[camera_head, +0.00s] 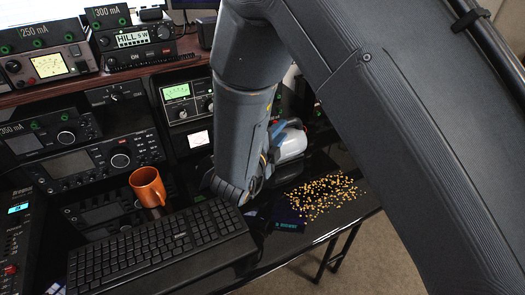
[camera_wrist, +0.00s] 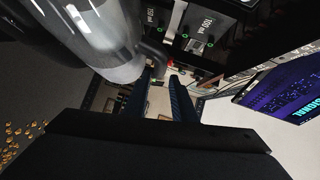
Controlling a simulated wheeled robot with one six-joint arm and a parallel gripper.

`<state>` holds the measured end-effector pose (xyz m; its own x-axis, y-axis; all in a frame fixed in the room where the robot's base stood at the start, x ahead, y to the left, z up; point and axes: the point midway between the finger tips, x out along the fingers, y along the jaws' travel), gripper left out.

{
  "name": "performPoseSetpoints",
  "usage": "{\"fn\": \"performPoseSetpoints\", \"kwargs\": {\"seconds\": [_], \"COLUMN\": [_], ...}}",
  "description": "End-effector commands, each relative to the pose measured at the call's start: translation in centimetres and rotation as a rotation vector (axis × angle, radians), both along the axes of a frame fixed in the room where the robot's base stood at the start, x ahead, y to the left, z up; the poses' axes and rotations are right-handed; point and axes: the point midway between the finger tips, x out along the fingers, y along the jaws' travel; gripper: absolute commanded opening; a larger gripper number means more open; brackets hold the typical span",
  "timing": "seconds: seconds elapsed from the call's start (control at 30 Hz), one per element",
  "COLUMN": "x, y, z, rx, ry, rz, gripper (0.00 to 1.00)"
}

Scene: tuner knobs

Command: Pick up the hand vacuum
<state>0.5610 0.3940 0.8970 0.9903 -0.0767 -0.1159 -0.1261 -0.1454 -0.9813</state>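The hand vacuum (camera_head: 291,143) shows as a white and grey body with a red part, on the dark desk just right of my arm, partly hidden behind it. In the wrist view a large grey, glossy, partly clear body that looks like the vacuum (camera_wrist: 95,38) fills the upper left, close to the left finger. I cannot tell whether they touch. In the head view my arm mostly hides the gripper.
Small yellow-brown bits (camera_head: 325,195) lie scattered on the desk right of my arm. A black keyboard (camera_head: 160,248) and an orange mug (camera_head: 148,187) stand to the left. Radio units (camera_head: 95,165) with knobs line the back. The desk's front-right edge is near the bits.

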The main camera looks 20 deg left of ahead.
Motion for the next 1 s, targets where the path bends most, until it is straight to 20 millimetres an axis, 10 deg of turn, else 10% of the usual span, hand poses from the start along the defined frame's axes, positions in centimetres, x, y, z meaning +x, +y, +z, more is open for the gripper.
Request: {"fn": "performPoseSetpoints", "kwargs": {"seconds": [0.67, 0.8, 1.0], "x": [5.1, 5.1, 5.1], "y": [-0.8, -0.8, -0.9], "z": [-0.7, -0.7, -0.7], "rx": [-0.002, -0.002, -0.003], "ry": [0.001, 0.002, 0.002], "rz": [0.001, 0.001, 0.001], "gripper": [0.24, 0.02, 0.0]}}
